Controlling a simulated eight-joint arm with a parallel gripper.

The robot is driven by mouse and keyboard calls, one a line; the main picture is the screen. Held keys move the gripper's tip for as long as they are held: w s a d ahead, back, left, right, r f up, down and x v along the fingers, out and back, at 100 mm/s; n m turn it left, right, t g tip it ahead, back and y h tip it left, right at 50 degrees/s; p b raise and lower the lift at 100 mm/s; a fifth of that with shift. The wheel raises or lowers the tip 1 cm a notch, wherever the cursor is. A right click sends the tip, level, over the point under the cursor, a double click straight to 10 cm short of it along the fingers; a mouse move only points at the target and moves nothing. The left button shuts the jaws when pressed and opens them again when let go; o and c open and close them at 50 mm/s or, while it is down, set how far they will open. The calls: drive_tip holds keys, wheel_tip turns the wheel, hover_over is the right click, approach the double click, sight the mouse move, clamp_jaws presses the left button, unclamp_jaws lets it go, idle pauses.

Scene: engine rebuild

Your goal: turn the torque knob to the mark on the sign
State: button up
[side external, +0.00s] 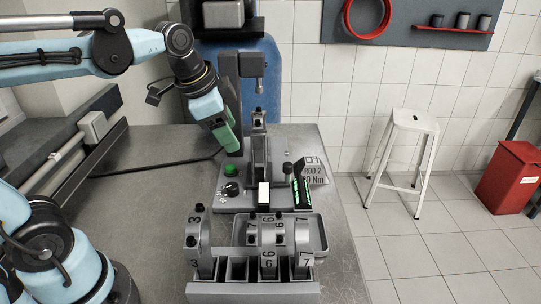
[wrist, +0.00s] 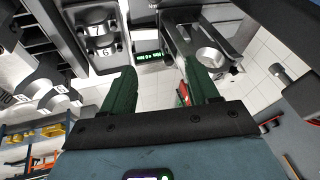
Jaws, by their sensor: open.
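The torque knob (side external: 232,188) is a small dark dial with marks around it on the front left of the grey machine base, just below a green button (side external: 231,171). Where its pointer stands is too small to read. The sign (side external: 313,171) is a pale card on the right of the machine, reading "ROD 2" and a figure in Nm, its first digit partly hidden. My gripper (side external: 232,148) points down above and behind the knob, apart from it. In the wrist view its green fingers (wrist: 158,75) are spread with nothing between them. I cannot make out the knob there.
The machine's column (side external: 231,95) stands close beside my gripper. A green-lit display (side external: 301,190) stands at the base's right; it also shows in the wrist view (wrist: 150,56). A rack (side external: 252,291) of numbered rods and a tray (side external: 320,235) lie in front. The bench's left is mostly clear.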

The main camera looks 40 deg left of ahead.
drive_tip(key=w+r+m+g, duration=0.1)
drive_tip(key=w+m, duration=0.1)
drive_tip(key=m, duration=0.1)
drive_tip(key=w+a+r+m+g, duration=0.1)
drive_tip(key=w+r+m, duration=0.1)
drive_tip(key=m, duration=0.1)
drive_tip(key=w+r+m+g, duration=0.1)
drive_tip(key=w+r+m, duration=0.1)
drive_tip(key=w+m, duration=0.1)
drive_tip(key=shift+w+a+m+h, duration=0.1)
drive_tip(key=shift+a+m+h, duration=0.25)
drive_tip(key=shift+m, duration=0.15)
drive_tip(key=w+m, duration=0.1)
drive_tip(key=w+m+g, duration=0.1)
drive_tip(key=m, duration=0.1)
drive_tip(key=a+r+m, duration=0.1)
drive_tip(key=m, duration=0.1)
drive_tip(key=shift+w+g, duration=0.3)
drive_tip(key=shift+w, duration=0.1)
drive_tip(key=m, duration=0.1)
drive_tip(key=w+m+g, duration=0.1)
drive_tip(key=m, duration=0.1)
drive_tip(key=a+m, duration=0.1)
drive_tip(key=shift+w+m+h, duration=0.25)
drive_tip(key=shift+w+m, duration=0.1)
drive_tip(key=shift+m, duration=0.05)
